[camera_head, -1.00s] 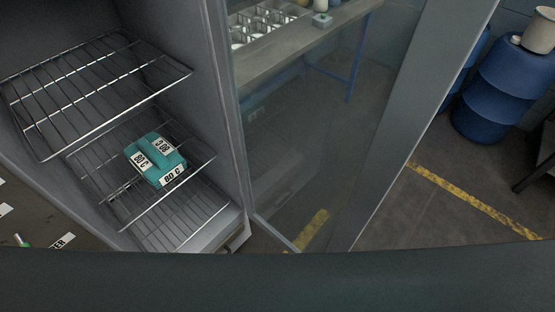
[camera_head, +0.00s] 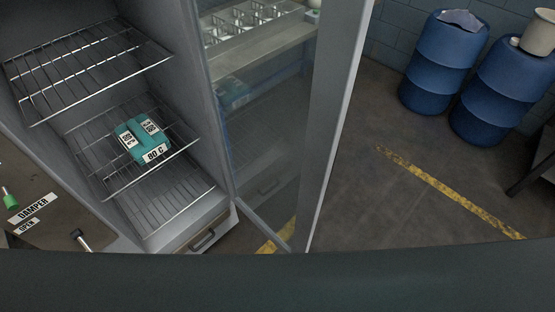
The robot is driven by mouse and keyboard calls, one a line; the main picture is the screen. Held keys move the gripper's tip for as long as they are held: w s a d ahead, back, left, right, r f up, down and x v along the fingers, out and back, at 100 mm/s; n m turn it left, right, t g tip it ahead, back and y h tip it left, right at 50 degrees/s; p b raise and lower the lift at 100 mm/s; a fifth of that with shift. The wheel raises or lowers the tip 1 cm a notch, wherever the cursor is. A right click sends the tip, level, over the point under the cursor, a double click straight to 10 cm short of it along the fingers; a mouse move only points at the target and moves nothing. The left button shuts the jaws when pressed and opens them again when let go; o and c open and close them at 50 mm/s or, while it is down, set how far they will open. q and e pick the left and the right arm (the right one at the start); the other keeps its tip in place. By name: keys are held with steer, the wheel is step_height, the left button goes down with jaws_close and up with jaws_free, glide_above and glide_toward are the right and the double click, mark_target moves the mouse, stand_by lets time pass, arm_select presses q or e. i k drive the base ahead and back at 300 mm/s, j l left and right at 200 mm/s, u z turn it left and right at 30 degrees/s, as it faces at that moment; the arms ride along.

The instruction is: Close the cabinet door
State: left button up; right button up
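The cabinet (camera_head: 190,130) stands open at the left, with wire shelves inside. Its door (camera_head: 335,120) has a grey frame and a glass pane (camera_head: 265,130). The door is hinged at the cabinet's right side and stands ajar, swung outward. A teal block (camera_head: 134,144) with white "80 C" labels sits on the middle wire shelf (camera_head: 110,178). Neither of my grippers shows in the head view. The dark band across the bottom hides what lies nearest.
Two blue drums (camera_head: 443,62) (camera_head: 505,90) stand at the upper right, one with a pale pot (camera_head: 540,32) on top. A yellow floor line (camera_head: 450,192) crosses open floor right of the door.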

mark_target(343, 25)
steer(key=k+l+u, duration=0.1)
steer(key=l+u, duration=0.15)
steer(key=l, duration=0.15)
steer(key=k+l+u, duration=0.25)
steer(key=l, duration=0.15)
steer(key=l+u, duration=0.3)
steer(key=l, duration=0.15)
steer(key=l+u, duration=0.3)
steer(key=l, duration=0.15)
steer(key=i+l+u, duration=0.3)
steer(key=l+u, duration=0.35)
steer(key=i+l+u, duration=0.2)
steer(key=i+l, duration=0.25)
steer(key=l, duration=0.1)
